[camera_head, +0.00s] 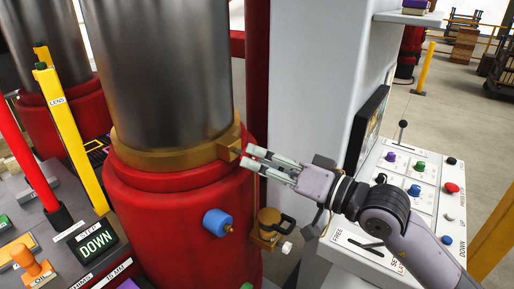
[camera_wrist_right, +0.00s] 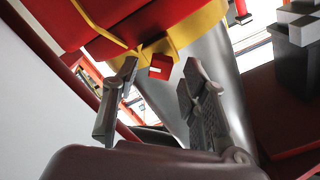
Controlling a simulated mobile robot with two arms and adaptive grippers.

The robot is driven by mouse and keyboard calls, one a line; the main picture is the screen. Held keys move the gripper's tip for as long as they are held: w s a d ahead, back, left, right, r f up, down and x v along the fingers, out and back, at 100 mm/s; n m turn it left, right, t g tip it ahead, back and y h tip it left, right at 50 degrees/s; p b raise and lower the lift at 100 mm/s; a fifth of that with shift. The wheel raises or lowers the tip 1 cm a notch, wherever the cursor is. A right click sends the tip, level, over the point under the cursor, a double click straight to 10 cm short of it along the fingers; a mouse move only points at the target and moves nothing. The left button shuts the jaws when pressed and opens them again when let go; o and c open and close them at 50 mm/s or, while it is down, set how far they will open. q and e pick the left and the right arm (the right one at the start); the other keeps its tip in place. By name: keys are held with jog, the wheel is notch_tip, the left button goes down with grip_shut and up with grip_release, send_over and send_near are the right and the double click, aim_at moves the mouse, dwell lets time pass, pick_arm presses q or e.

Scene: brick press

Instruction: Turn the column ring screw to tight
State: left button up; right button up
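The brass column ring (camera_head: 170,160) wraps the base of the steel column (camera_head: 165,70), above a red cylinder. Its clamp block (camera_head: 229,142) is on the ring's right side, with the small screw (camera_head: 237,150) sticking out toward my right gripper. My right gripper (camera_head: 247,158) points left at it, fingers apart. In the right wrist view the red square screw head (camera_wrist_right: 160,67) with a white mark shows beyond and between the open fingertips; contact is not visible. The brass ring (camera_wrist_right: 185,32) is behind it. My left gripper is not in view.
A blue knob (camera_head: 217,222) and a brass cup-like fitting (camera_head: 269,222) project from the red cylinder (camera_head: 180,235) below my gripper. A white control panel (camera_head: 405,180) with buttons and a lever lies to the right. A grey pillar (camera_head: 310,80) stands behind my gripper.

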jog(key=shift+x, duration=0.75)
jog(key=shift+c, duration=0.4)
jog(key=shift+s, duration=0.1)
grip_shut()
